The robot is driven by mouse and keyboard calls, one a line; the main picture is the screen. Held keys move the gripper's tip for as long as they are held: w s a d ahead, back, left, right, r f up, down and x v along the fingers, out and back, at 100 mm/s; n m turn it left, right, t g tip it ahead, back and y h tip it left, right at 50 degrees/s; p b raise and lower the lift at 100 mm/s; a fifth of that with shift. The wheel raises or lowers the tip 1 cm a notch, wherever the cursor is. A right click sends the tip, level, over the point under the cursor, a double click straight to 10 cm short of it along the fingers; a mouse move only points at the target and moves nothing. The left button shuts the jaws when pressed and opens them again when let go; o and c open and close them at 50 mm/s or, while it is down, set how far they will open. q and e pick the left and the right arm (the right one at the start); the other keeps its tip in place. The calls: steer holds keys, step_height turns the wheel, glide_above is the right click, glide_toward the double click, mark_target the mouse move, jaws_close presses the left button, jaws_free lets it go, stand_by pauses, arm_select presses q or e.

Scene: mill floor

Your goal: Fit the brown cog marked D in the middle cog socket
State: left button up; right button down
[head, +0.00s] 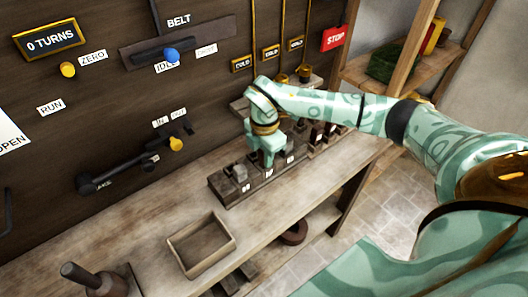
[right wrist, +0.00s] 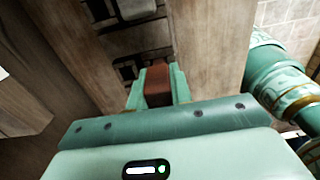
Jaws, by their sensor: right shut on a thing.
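My right gripper (head: 268,160) is over the long dark rack (head: 222,187) on the bench, pointing down. In the right wrist view my right gripper (right wrist: 158,88) is shut on a reddish-brown piece (right wrist: 158,80). Only a narrow part of the piece shows between the fingers, and I can read no letter on it. The rack also shows in the right wrist view (right wrist: 135,42), beyond the fingers, with dark square openings. I cannot make out which place is the middle cog socket. My left gripper is not in view.
Grey blocks (head: 239,173) stand in the rack's left end. An empty wooden tray (head: 232,243) is at the bench's front. A brown handled object (head: 103,284) stands at lower left. Levers (head: 130,172) jut from the wall.

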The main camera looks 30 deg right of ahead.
steer(key=shift+f, duration=0.25)
steer(key=c, duration=1.2)
jaws_free()
steer(key=shift+o, duration=0.2)
